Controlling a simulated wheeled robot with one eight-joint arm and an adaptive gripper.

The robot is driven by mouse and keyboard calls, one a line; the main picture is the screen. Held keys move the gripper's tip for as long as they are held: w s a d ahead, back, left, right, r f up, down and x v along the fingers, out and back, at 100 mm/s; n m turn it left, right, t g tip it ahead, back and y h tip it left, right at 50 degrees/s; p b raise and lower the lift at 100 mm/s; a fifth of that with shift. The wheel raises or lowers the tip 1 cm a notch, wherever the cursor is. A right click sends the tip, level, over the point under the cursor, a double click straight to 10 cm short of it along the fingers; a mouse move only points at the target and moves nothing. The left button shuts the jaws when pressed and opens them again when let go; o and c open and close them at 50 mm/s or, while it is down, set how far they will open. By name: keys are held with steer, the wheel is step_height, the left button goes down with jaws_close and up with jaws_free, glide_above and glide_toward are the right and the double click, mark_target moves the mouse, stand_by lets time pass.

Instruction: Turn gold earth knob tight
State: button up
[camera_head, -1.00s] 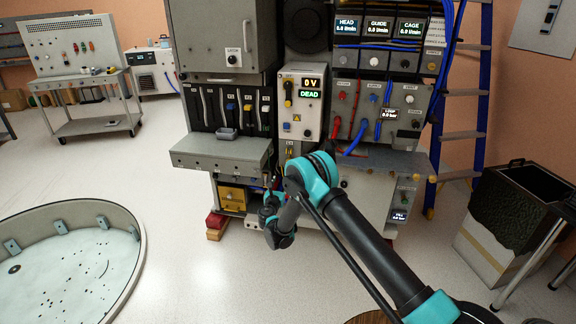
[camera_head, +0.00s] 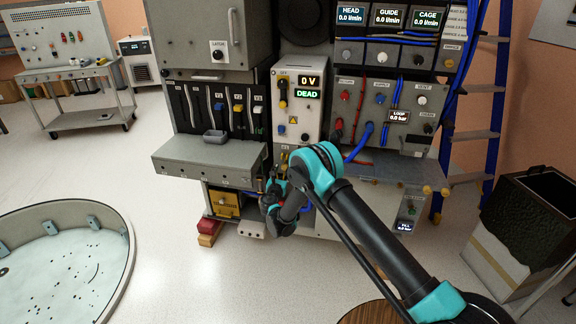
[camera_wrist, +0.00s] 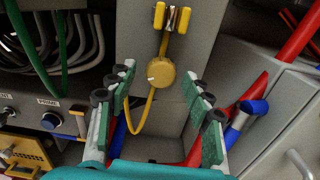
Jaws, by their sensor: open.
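The gold earth knob (camera_wrist: 161,72) is a round yellow-gold knob with a white mark at its left edge, on a grey panel in the wrist view. A yellow cable curls from beneath it to the left. My gripper (camera_wrist: 158,96) is open, its green-padded fingers standing to the left and right of the knob, apart from it. How far the knob lies beyond the fingertips I cannot tell. In the head view my gripper (camera_head: 275,190) is low in front of the machine, under the panel with the DEAD display (camera_head: 308,95); my arm partly hides that area.
A yellow-handled clip (camera_wrist: 172,18) sits above the knob. Red hoses (camera_wrist: 303,35) and a blue fitting (camera_wrist: 246,112) lie to the right; green and grey cables (camera_wrist: 65,50) lie to the left. A grey shelf (camera_head: 205,160) juts out beside my gripper. Open floor lies in front.

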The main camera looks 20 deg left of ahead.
steer(key=shift+w, duration=0.4)
steer(key=c, duration=1.2)
steer(key=shift+o, duration=0.2)
steer(key=shift+a+m, duration=0.1)
steer(key=shift+m, duration=2.3)
steer(key=o, duration=1.2)
steer(key=shift+c, duration=0.2)
steer(key=s+d, duration=0.1)
steer(key=s, duration=1.1)
steer(key=shift+d, duration=0.35)
